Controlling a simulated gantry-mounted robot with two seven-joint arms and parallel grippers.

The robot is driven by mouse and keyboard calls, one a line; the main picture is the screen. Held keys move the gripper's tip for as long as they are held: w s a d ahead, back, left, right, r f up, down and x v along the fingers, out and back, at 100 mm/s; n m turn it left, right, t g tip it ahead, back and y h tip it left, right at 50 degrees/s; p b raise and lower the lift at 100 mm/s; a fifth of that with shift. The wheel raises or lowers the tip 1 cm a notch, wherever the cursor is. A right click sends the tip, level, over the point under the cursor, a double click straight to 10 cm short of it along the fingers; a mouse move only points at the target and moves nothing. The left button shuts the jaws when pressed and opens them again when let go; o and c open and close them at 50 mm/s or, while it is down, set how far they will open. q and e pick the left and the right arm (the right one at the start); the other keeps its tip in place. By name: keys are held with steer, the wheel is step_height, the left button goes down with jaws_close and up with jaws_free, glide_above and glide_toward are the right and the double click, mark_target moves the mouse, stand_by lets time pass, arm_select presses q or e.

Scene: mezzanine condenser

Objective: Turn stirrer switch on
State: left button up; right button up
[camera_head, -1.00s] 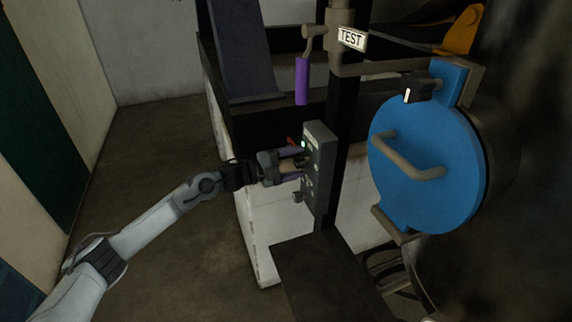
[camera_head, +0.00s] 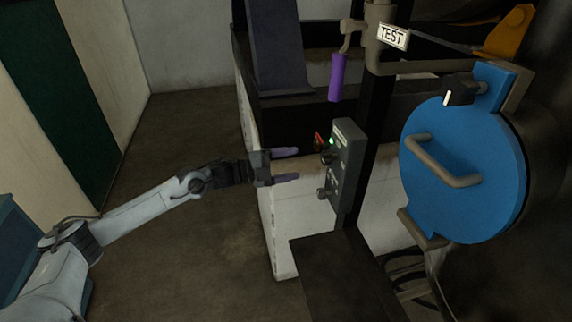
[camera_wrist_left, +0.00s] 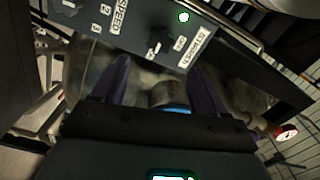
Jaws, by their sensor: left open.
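The grey control box (camera_head: 347,165) stands upright on a dark post, with a lit green lamp (camera_head: 331,141) near its top. The stirrer switch (camera_head: 327,158) is a dark knob below the lamp. My right gripper is not in view.
A lower knob (camera_head: 322,194), by the SPEED label, is on the same box. A red part (camera_head: 319,141) is beside the box. A purple handle (camera_head: 337,78) hangs above, and a blue round hatch (camera_head: 463,185) is at right. Open floor is at left.

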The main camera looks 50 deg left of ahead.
arm_select(q)
steer(key=shift+s+a, duration=0.1)
steer(key=shift+s, duration=0.2)
stand_by(0.4)
